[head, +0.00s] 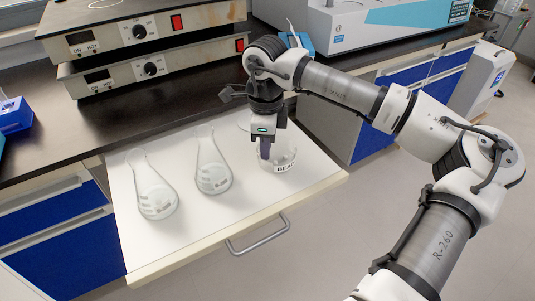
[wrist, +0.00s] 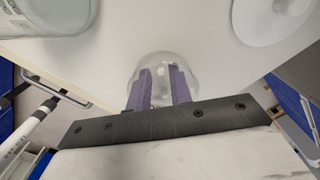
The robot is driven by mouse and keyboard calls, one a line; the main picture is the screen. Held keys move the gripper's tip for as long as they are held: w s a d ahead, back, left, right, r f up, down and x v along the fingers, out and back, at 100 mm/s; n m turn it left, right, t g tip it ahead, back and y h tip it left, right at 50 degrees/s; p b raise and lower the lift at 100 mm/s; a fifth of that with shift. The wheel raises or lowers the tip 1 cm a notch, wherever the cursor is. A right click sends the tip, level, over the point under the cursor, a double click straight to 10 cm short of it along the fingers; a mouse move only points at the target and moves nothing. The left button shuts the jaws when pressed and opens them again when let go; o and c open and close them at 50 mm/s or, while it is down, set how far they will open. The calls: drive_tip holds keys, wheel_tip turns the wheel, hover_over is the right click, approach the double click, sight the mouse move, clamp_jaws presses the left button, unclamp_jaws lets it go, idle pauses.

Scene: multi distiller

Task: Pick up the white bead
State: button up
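A clear glass beaker (head: 284,167), with a label starting "BEA", stands at the right of the pulled-out white drawer. My gripper (head: 265,152) points down at it, its purple fingers at or inside the mouth. In the wrist view my gripper (wrist: 160,85) shows two purple fingers apart with a gap between them. The rounded beaker (wrist: 163,63) shows around and beyond the fingertips. I see nothing clearly held in the gap. I cannot make out the white bead in either view; the beaker's inside is partly hidden by the fingers.
Two conical flasks (head: 213,170) and (head: 156,193) stand left of the beaker. A white round object (wrist: 275,18) lies at the wrist view's upper right. Stacked hot plates (head: 150,50) sit on the dark bench behind. The drawer's front right area is bare.

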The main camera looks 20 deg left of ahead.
drive_tip(key=shift+f, duration=0.45)
clamp_jaws()
drive_tip(key=shift+r, duration=0.15)
